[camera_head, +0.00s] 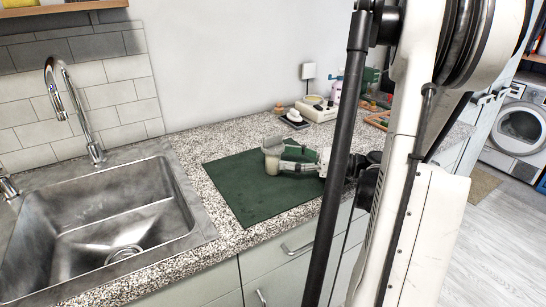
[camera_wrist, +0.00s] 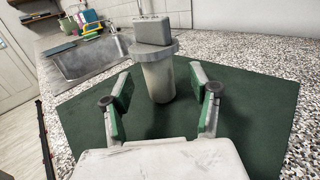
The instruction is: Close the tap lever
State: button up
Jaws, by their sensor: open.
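A grey upright fixture stands on a dark green mat (camera_head: 235,195). It has a round body (camera_wrist: 158,82), a wide collar and a flat block (camera_wrist: 153,29) on top, which may be the tap lever. In the head view the fixture (camera_head: 272,158) is small and partly hidden by my gripper (camera_head: 300,160). In the wrist view my gripper (camera_wrist: 160,95) is open, with one green-padded finger on each side of the body's line. The fixture stands at or just beyond the fingertips, with gaps on both sides. I cannot tell whether the block is turned open or closed.
A steel sink (camera_head: 110,225) with a chrome faucet (camera_head: 75,110) is at the left in the head view. A chrome handle (camera_head: 8,188) shows at the left edge. Small items (camera_head: 315,108) stand at the counter's back. The mat around the fixture is clear.

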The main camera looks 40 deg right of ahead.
aim_at(273, 157)
jog(key=shift+b+x, duration=0.3)
jog(key=shift+x, duration=2.1)
jog(key=shift+s+a+f, duration=0.1)
jog(key=shift+a, duration=0.05)
jog(key=shift+c, duration=0.5)
grip_shut()
